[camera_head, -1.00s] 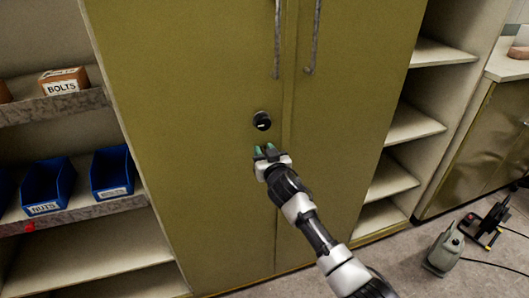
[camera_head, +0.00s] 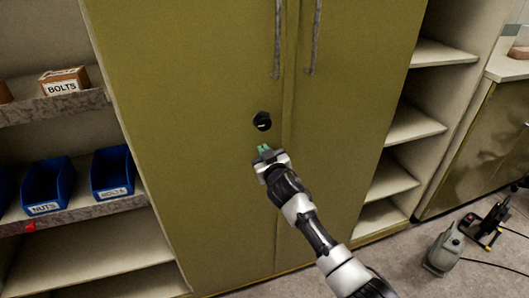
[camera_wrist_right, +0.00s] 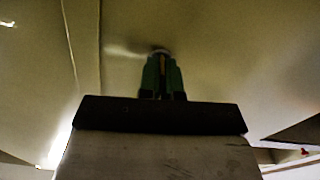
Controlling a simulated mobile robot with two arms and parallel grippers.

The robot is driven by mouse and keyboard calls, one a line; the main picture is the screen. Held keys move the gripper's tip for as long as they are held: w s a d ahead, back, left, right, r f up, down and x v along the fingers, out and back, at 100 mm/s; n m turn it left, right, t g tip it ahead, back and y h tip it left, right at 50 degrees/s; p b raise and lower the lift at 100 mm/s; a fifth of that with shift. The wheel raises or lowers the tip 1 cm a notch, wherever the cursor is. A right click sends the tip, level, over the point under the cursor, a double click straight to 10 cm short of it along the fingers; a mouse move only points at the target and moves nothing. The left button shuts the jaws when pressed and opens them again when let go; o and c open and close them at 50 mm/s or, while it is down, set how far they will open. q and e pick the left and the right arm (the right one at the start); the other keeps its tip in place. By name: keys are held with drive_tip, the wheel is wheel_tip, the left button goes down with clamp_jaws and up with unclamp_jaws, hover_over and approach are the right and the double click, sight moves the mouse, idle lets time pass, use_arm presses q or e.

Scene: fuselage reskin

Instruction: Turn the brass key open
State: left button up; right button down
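My right gripper (camera_head: 264,149) is at the front of the olive cabinet door (camera_head: 200,100), just below a round black lock knob (camera_head: 262,121) in the head view. In the right wrist view its green fingers (camera_wrist_right: 163,75) are close together, with a thin brass-coloured strip between them, which looks like the brass key (camera_wrist_right: 163,62). A small pale round fitting (camera_wrist_right: 160,51) shows at the fingertips against the door. The key is mostly hidden by the fingers, and its turn angle cannot be told. My left gripper is not in view.
Two long vertical handles (camera_head: 278,40) hang above, beside the door seam. Open shelves with blue bins (camera_head: 48,186) and a bolts box (camera_head: 64,82) stand at the left. More shelves (camera_head: 415,124) stand at the right, with a grey machine (camera_head: 445,248) on the floor.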

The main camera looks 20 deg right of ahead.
drive_tip(key=n, duration=0.4)
drive_tip(key=shift+a+f+n, duration=0.1)
drive_tip(key=shift+n, duration=0.3)
drive_tip(key=shift+a+f+n+p, duration=0.1)
drive_tip(key=shift+f+n+p, duration=0.05)
drive_tip(key=shift+n, duration=2.55)
drive_tip(key=shift+a+f+n+p, duration=0.1)
drive_tip(key=shift+f+n+p, duration=0.05)
drive_tip(key=shift+n, duration=2.55)
drive_tip(key=c, duration=1.3)
unclamp_jaws()
drive_tip(key=s, duration=1.1)
drive_tip(key=shift+d, duration=0.2)
